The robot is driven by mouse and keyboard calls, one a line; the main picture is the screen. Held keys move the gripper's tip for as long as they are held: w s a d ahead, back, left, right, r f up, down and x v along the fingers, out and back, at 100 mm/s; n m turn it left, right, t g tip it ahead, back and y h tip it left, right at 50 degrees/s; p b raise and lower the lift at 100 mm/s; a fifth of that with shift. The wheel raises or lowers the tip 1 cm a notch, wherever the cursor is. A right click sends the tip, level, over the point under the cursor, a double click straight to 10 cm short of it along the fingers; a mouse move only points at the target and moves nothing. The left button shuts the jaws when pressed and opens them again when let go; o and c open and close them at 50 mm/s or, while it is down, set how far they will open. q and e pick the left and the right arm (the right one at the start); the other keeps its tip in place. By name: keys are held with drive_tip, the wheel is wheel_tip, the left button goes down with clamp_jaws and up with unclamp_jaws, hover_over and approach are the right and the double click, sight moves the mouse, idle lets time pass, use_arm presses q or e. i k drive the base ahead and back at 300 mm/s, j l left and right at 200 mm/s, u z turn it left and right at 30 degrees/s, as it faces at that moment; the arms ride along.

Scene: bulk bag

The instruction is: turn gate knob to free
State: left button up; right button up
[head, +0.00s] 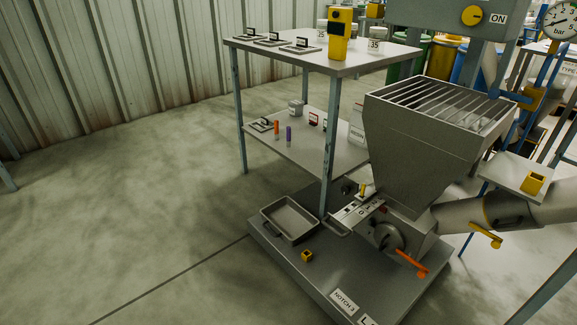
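A grey hopper (425,130) with a grated top stands at the right of the platform. Below it, a light gate plate (352,212) with dark marks sticks out to the left. A small yellow upright knob (362,190) stands at this plate; it looks like the gate knob, but its setting is too small to read. A small red part (382,209) sits near the plate's inner end. Neither of my grippers is in view.
A two-level table (330,62) stands behind the plate, with a yellow handheld device (340,33) on top. A grey tray (290,220) and a small yellow block (307,256) lie on the platform (300,275). An orange-handled crank (410,262) juts out in front. Floor at left is clear.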

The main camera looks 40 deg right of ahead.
sight(345, 189)
drive_tip(key=i+z, duration=0.1)
drive_tip(key=i, duration=0.6)
drive_tip(key=i+j, duration=0.15)
drive_tip(key=i, duration=0.6)
drive_tip(key=i+z, duration=0.55)
drive_tip(key=z, duration=0.25)
drive_tip(key=i+j+z, duration=0.2)
drive_tip(key=z, duration=0.2)
drive_tip(key=i+z, duration=0.25)
drive_tip(key=z, duration=0.2)
drive_tip(key=i+j+z, duration=0.2)
drive_tip(key=z, duration=0.2)
drive_tip(key=i+j+z, duration=0.2)
drive_tip(key=z, duration=0.25)
